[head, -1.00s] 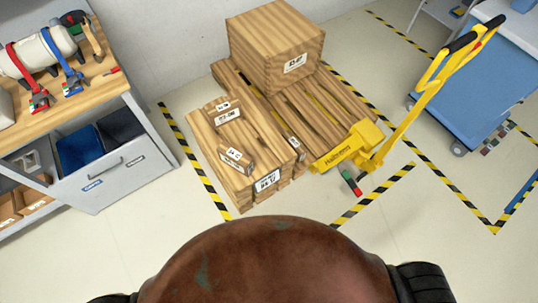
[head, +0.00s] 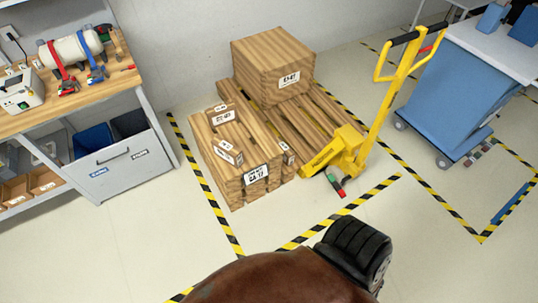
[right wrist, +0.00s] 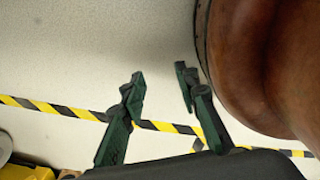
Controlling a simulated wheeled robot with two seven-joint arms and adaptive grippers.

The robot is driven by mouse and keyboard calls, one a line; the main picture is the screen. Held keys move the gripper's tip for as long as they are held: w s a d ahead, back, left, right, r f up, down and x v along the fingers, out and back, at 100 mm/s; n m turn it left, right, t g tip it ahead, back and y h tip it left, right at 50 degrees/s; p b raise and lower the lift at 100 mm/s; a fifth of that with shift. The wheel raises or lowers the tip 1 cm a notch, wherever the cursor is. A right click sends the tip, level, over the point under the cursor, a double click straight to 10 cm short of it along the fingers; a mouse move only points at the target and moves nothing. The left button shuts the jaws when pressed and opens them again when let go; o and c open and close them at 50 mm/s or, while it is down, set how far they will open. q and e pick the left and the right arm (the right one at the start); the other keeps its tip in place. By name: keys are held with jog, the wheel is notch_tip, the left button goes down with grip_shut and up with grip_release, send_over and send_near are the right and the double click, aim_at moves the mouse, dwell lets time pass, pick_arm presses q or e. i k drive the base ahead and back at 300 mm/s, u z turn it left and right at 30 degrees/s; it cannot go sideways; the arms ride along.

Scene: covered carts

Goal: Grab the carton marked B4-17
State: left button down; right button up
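A stack of wood-grain cartons (head: 228,177) stands on the floor in the middle of the head view. Its front face bears a white label (head: 257,174) that seems to read B4-17, though the print is small. Smaller labelled cartons, one at the back (head: 222,115) and one at the front (head: 227,151), lie on top. A large carton (head: 268,60) with a different, hard-to-read label sits on the pallet behind. In the right wrist view my right gripper (right wrist: 158,85) is open and empty, its green fingers apart above the floor. My left gripper is not in view.
A yellow pallet jack (head: 345,152) stands right of the stack beside the slatted pallet (head: 300,125). A tool bench (head: 110,85) with drawers is at left, a blue-covered cart (head: 450,95) at right. Striped tape marks the floor; the floor in front of the stack is clear.

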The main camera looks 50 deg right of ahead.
aim_at(288, 156)
jog(key=u, duration=0.25)
jog(key=i, duration=2)
jog(key=z, duration=0.75)
